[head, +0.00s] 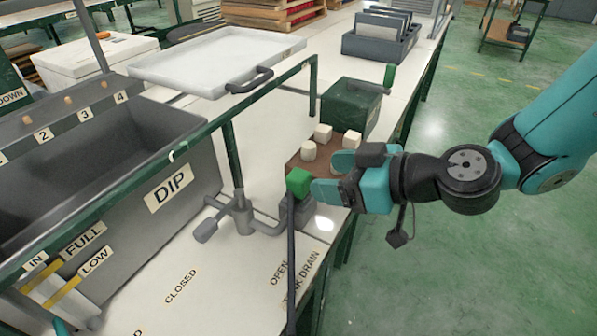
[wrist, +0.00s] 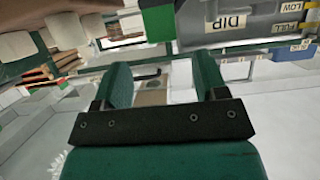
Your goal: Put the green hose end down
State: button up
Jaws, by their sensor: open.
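The green hose end (head: 298,182) is a small green block at the top of a dark hose (head: 291,265), at the bench's front edge. A grey fitting shows just below it. My gripper (head: 333,175) is open, its teal fingertips just right of the green block. In the wrist view, the green block (wrist: 158,20) shows at the top, beyond the gap between my open fingers (wrist: 163,72). The gap looks empty. Whether a finger touches the block, I cannot tell.
A grey dip tank (head: 175,190) stands at left, with a drain valve (head: 240,212) beside it. Pale blocks (head: 323,133) sit on a brown board behind my gripper. A dark green box (head: 350,105) and a white tray (head: 215,60) are farther back. Open floor lies right.

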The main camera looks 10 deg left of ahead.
aim_at(290, 177)
jog(key=p+x, duration=0.1)
jog(key=x, duration=0.7)
jog(key=shift+a+f+p, duration=0.3)
jog(key=shift+f+p, duration=0.05)
jog(key=c, duration=1.1)
